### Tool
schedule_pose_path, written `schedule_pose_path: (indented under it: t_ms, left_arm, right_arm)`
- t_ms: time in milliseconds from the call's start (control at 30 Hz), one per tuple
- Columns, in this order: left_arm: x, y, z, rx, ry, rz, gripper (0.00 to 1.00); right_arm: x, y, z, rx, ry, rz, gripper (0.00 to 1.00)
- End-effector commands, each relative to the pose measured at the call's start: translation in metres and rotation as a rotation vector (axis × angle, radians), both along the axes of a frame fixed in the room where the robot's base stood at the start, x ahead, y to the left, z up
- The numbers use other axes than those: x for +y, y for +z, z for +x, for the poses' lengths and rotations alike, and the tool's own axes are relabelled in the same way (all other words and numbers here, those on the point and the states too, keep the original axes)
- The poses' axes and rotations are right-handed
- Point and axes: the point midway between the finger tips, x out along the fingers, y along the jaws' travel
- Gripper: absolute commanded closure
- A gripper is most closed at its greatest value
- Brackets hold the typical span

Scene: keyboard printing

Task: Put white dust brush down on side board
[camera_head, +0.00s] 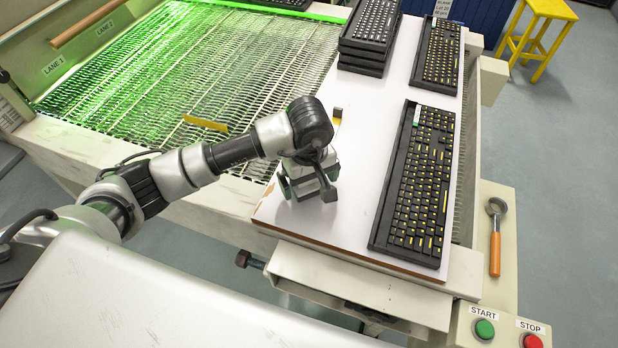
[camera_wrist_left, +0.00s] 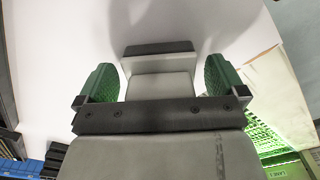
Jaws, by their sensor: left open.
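My left gripper (camera_head: 306,190) is low over the near left part of the white side board (camera_head: 365,120). In the left wrist view the green finger pads of this gripper (camera_wrist_left: 162,85) stand apart. Between them is the white dust brush (camera_wrist_left: 160,84), a pale block with a dark strip along its far edge. Narrow gaps show between the brush and both pads. The brush appears to be on the board (camera_wrist_left: 60,45). In the head view the gripper and wrist mostly hide it. My right gripper is not in view.
A black keyboard (camera_head: 415,185) lies right of the gripper, another (camera_head: 438,52) behind it, and a keyboard stack (camera_head: 368,38) farther back. A small dark piece (camera_head: 337,112) sits by the board's left edge. A green-lit mesh conveyor (camera_head: 190,70) is left. Bare board lies between gripper and keyboard.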

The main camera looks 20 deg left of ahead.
Motion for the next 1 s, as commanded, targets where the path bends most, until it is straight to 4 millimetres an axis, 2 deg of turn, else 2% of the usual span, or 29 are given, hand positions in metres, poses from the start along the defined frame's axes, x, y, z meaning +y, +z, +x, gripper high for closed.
schedule_pose_path:
  t_ms: [167,400,600,767,1000]
  left_arm:
    - [0.0,0.024,0.001,-0.007,-0.001,0.0,0.01]
    - [0.0,0.077,0.001,-0.007,-0.002,0.0,0.01]
    - [0.0,0.109,0.001,-0.003,0.0,0.0,0.01]
    - [0.0,0.119,0.0,-0.001,-0.001,-0.001,0.01]
    - [0.0,0.121,0.0,0.001,0.0,-0.001,0.01]
  right_arm:
    - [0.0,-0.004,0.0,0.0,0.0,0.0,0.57]
    - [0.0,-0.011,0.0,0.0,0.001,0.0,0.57]
    - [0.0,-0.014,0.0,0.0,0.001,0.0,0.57]
    - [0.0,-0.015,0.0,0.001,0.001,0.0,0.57]
    - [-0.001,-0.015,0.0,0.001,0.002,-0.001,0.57]
